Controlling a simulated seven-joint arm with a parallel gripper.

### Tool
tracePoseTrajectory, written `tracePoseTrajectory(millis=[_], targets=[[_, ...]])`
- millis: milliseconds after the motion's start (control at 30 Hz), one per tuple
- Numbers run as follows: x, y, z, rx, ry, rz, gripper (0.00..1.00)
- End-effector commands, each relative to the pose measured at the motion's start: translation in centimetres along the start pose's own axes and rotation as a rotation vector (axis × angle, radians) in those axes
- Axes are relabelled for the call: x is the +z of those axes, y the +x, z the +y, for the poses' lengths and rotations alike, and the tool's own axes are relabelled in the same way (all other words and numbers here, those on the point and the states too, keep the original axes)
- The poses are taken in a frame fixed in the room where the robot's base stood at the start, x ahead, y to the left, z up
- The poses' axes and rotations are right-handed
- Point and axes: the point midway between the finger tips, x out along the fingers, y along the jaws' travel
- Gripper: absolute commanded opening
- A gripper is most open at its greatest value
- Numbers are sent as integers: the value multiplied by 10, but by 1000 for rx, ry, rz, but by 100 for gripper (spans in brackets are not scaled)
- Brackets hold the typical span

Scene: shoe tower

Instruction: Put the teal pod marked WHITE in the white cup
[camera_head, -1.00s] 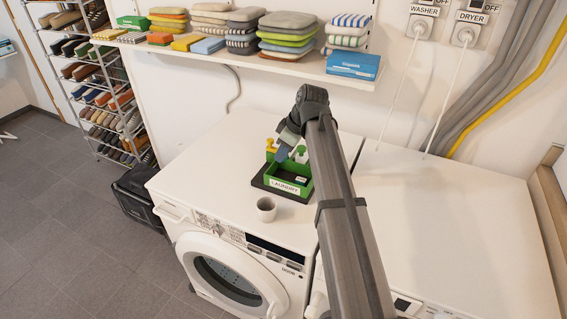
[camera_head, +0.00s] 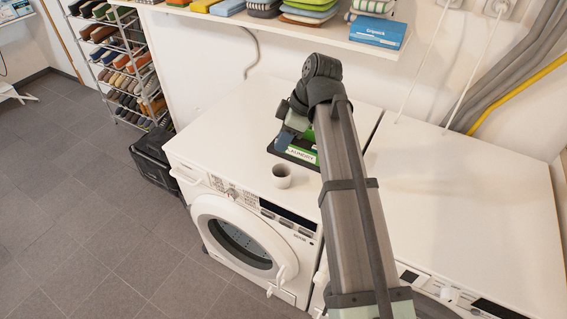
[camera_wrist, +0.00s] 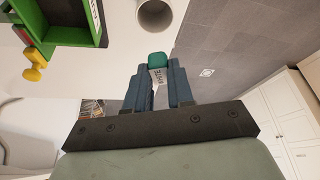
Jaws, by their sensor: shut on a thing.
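My gripper (camera_wrist: 161,85) is shut on the teal pod (camera_wrist: 158,60), which shows between the fingertips in the wrist view. A white label with dark letters on the pod faces the camera; I cannot read it surely. The white cup (camera_head: 281,176) stands upright on the washer top in the head view, near its front edge. The cup also shows at the top of the wrist view (camera_wrist: 154,14), above the pod in the picture and apart from it. In the head view the arm hides the pod.
The green LAUNDRY box (camera_head: 302,155) sits on a dark tray behind the cup, partly hidden by my arm. A yellow object (camera_wrist: 35,64) shows beside the green box (camera_wrist: 64,44) in the wrist view. The washer top (camera_head: 225,125) left of the cup is clear.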

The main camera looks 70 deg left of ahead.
Motion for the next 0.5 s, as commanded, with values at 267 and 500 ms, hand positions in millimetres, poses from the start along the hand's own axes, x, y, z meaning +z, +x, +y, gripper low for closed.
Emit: tracePoseTrajectory(millis=[267,500], targets=[[14,33,0,-1,1,-1,0],[23,54,0,-1,2,-1,0]])
